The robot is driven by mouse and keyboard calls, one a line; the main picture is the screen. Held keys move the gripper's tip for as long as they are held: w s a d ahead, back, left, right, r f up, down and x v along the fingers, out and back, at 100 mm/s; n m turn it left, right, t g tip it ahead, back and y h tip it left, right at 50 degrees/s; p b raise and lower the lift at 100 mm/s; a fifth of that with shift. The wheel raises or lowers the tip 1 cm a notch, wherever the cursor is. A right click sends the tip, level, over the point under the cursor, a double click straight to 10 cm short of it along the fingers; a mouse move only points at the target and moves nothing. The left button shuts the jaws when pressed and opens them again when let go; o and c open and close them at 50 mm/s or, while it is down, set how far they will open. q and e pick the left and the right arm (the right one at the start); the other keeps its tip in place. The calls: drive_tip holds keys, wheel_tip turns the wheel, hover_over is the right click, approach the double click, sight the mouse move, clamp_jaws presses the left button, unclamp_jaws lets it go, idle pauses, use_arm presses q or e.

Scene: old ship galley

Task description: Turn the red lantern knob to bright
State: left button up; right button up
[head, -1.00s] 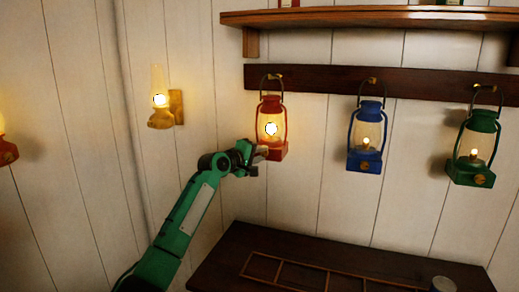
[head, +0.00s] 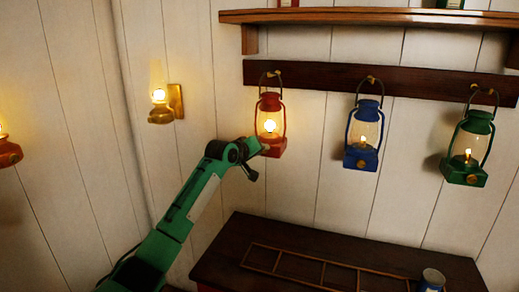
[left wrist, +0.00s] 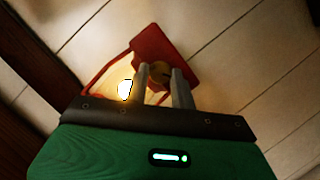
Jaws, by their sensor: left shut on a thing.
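The red lantern (head: 279,148) hangs lit from a hook on the dark wall rail. My left gripper (head: 260,147) is at the front of its base, and hides the knob in the head view. In the left wrist view the red lantern (left wrist: 182,47) shows tilted, with a bright flame beside the fingers. Its round brass knob (left wrist: 160,71) sits between the two grey fingers of the left gripper (left wrist: 161,76), which is shut on it. The knob's exact setting cannot be read. My right gripper is out of view.
A lit blue lantern (head: 362,158) and a lit green lantern (head: 466,170) hang to the right. A wall lamp (head: 160,115) glows at left. Below are a dark table (head: 226,262) with a divided wooden frame (head: 318,260) and a mug (head: 432,281). A shelf (head: 370,17) runs above.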

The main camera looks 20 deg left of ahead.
use_arm(q)
drive_tip(key=shift+f, duration=0.1)
drive_tip(key=o, duration=1)
drive_tip(key=b+v, duration=0.4)
drive_tip(key=v, duration=0.9)
drive_tip(key=shift+s+a, duration=0.15)
drive_tip(key=shift+s, duration=0.2)
